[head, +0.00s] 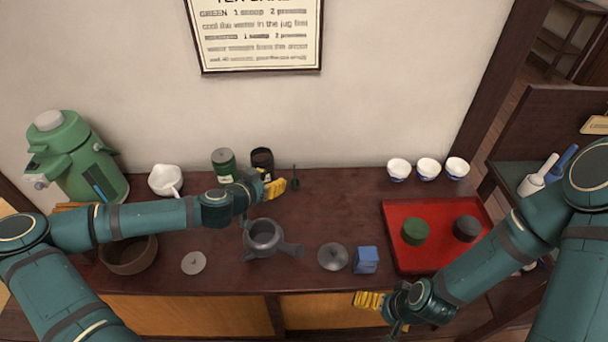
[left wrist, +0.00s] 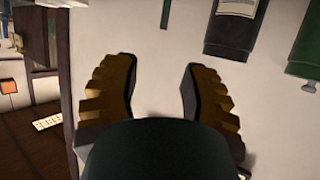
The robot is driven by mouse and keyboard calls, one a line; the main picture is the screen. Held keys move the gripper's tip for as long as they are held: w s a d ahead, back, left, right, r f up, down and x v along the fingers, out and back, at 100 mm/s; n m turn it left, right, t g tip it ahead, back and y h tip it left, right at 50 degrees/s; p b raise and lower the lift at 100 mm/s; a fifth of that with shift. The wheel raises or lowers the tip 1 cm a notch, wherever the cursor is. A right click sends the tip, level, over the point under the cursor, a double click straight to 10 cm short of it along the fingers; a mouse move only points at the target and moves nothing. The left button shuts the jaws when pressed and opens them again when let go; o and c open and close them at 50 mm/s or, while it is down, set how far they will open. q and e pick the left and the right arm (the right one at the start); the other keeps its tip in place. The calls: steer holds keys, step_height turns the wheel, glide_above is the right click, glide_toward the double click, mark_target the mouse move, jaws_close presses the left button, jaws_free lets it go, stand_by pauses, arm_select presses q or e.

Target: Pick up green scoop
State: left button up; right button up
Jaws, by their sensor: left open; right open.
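A small dark green scoop (head: 295,182) stands out just right of my left gripper in the head view, to the right of the dark canister (head: 262,159). My left gripper (head: 279,187) is open, its yellow fingers beside the scoop; I cannot tell whether they touch it. My right gripper (head: 366,300) hangs at the counter's front edge, open, far from the scoop.
A green canister (head: 223,166) stands left of the dark one. A grey teapot (head: 262,237), a grey lid (head: 333,256) and a blue block (head: 365,260) sit in front. A red tray (head: 400,262) and white cups (head: 428,169) are at right. The counter right of the scoop is clear.

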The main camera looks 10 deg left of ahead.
mark_target(294, 167)
arm_select(q)
steer(key=shift+a+f+b+x, duration=0.15)
steer(key=shift+b+x, duration=0.55)
steer(key=shift+x, duration=2.7)
steer(key=shift+a+f+b+x, duration=0.1)
steer(key=shift+b+x, duration=0.55)
steer(key=shift+x, duration=2.75)
steer(key=shift+o, duration=0.3)
jaws_close()
